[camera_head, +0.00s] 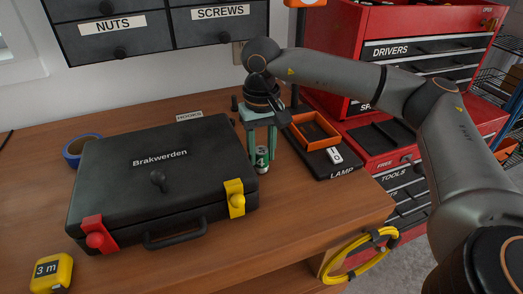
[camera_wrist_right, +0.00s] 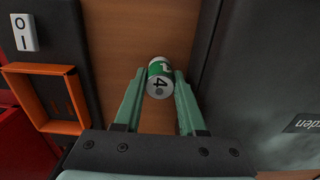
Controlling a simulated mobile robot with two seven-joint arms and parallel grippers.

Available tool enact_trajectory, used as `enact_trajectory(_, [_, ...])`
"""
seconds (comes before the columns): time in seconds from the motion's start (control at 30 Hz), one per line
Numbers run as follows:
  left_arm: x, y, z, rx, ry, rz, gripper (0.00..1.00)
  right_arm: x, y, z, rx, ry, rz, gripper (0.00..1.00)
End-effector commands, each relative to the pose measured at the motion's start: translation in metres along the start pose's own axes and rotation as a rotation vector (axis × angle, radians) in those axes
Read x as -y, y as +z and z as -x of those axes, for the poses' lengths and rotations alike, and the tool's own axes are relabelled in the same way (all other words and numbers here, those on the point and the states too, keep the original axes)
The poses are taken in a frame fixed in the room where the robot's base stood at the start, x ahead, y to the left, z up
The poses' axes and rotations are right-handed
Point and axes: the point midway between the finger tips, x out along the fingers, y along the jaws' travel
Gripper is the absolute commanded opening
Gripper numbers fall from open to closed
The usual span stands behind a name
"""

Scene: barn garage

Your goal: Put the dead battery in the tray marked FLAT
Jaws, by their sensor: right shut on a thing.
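In the right wrist view the battery (camera_wrist_right: 159,87) sits between the two green fingertips (camera_wrist_right: 158,75). It is just right of the black case, at or close above the wooden bench; I cannot tell if it touches. No label reading FLAT is readable. My left gripper is not in view.
The black case (camera_head: 150,175) lies left of the gripper. An orange open frame (camera_head: 314,131) and white switch (camera_head: 335,155) sit on a black base marked LAMP. A red tool cabinet (camera_head: 345,60) stands at right, drawers (camera_head: 160,25) behind. The front right bench is clear.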

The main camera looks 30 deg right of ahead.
Motion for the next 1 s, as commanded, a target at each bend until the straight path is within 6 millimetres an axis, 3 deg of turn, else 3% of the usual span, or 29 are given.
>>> enact_trajectory(0.37, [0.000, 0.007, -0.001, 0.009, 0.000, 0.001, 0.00, 0.000, 0.000, -0.005, -0.001, -0.001, 0.001, 0.00])
enact_trajectory(0.4, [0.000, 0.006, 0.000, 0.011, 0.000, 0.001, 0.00, 0.000, 0.000, -0.004, -0.001, 0.000, 0.001, 0.43])
enact_trajectory(0.5, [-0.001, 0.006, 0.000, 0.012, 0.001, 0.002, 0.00, 0.000, 0.000, -0.004, -0.001, 0.000, 0.001, 0.52])
enact_trajectory(0.83, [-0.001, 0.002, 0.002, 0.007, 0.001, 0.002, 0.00, 0.000, 0.000, 0.003, -0.002, -0.001, 0.001, 0.52])
enact_trajectory(1.0, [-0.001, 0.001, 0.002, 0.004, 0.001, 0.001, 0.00, 0.001, -0.001, 0.030, -0.005, -0.003, 0.001, 0.52])
